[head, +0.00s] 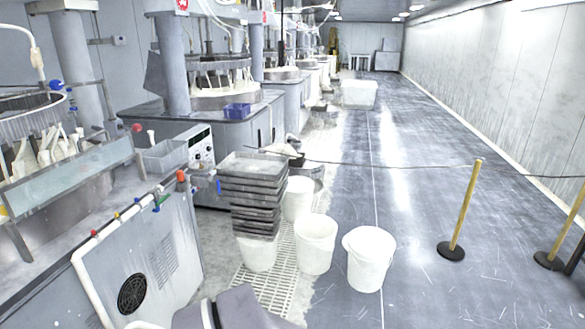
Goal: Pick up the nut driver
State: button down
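I cannot make out a nut driver anywhere in the head view. Small coloured parts show along the grey machine cabinet (150,262), but they are too small to identify as a tool. My gripper is not in view. A grey-purple rounded shape with a dark band at the bottom edge may be part of my arm.
Stacked grey trays (258,165) stand on a white bucket (258,254), with more white buckets (369,258) beside them. A blue bin (237,111) sits on a machine further back. A yellow post (466,205) carries a rope across the aisle. Floor beyond is mostly clear.

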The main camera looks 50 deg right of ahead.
aim_at(180, 174)
jog(key=z, duration=0.85)
jog(key=i+l+u, duration=0.45)
jog(key=l, duration=0.2)
jog(key=i+l+u, duration=0.2)
jog(key=l, duration=0.15)
jog(key=i+l+u, duration=0.65)
jog(key=l, duration=0.25)
jog(key=i+l+u, duration=0.2)
jog(key=l, duration=0.15)
jog(key=i+l+u, duration=0.2)
jog(key=l, duration=0.15)
jog(key=l+u, duration=0.2)
jog(key=l, duration=0.2)
jog(key=i+l+u, duration=0.1)
jog(key=l+u, duration=0.15)
jog(key=l, duration=0.15)
jog(key=l+u, duration=0.2)
jog(key=l, duration=0.25)
jog(key=i+l+u, duration=0.15)
jog(key=l, duration=0.2)
jog(key=l+u, duration=0.2)
jog(key=l, duration=0.15)
